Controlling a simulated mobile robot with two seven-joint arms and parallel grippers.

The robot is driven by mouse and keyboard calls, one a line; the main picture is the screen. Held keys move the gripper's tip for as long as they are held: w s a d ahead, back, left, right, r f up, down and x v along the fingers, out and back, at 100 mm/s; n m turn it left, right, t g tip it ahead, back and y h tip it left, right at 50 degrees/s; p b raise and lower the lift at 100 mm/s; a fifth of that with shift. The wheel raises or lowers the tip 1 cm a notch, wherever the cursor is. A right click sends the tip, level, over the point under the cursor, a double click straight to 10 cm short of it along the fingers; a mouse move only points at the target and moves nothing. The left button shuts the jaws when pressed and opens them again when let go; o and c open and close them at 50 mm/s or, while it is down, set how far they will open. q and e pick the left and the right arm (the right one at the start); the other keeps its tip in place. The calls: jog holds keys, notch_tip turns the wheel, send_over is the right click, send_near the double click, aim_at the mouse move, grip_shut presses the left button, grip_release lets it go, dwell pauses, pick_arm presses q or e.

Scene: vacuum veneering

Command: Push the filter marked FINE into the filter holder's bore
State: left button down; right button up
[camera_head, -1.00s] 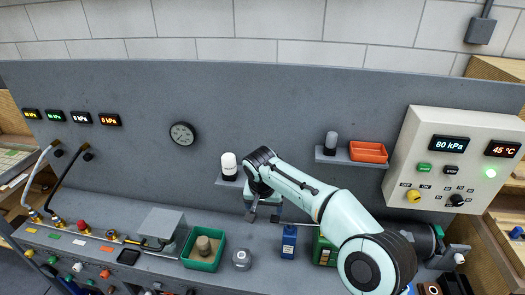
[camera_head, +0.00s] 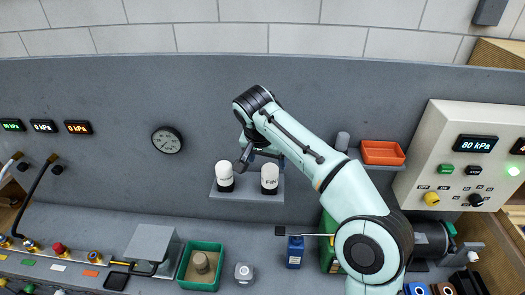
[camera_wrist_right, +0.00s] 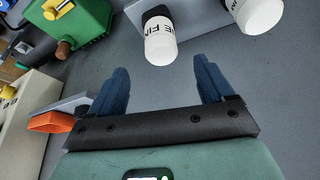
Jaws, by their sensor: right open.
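The filter marked FINE (camera_head: 269,178) is a white cylinder with a dark base, upright on the right of a small grey wall shelf (camera_head: 230,194). It also shows in the right wrist view (camera_wrist_right: 160,43). A similar white filter (camera_head: 225,176) stands to its left. My right gripper (camera_head: 262,158) is open and empty, just above and in front of the FINE filter. In the right wrist view its two blue fingers (camera_wrist_right: 161,66) are wide apart, with the filter beyond the gap. I cannot tell which object is the filter holder. My left gripper is out of view.
Below are a green tray (camera_head: 182,278) holding a tan cylinder, a small grey round-topped part (camera_head: 244,272) and a blue bottle (camera_head: 294,252). A second shelf with an orange bin (camera_head: 382,153) and the control box (camera_head: 452,190) lie right.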

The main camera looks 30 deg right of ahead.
aim_at(271, 166)
jog(key=b+x, duration=0.1)
jog(key=x, duration=0.8)
jog(key=shift+f, duration=0.35)
jog(key=shift+w+d+f, duration=0.2)
jog(key=shift+w+f, duration=0.15)
jog(key=shift+f, duration=0.25)
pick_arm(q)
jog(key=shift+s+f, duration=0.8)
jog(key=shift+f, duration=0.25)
pick_arm(e)
jog(key=c, duration=1.2)
jog(key=shift+o, duration=0.2)
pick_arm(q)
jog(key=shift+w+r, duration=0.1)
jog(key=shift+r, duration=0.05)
pick_arm(e)
jog(key=shift+r, duration=0.15)
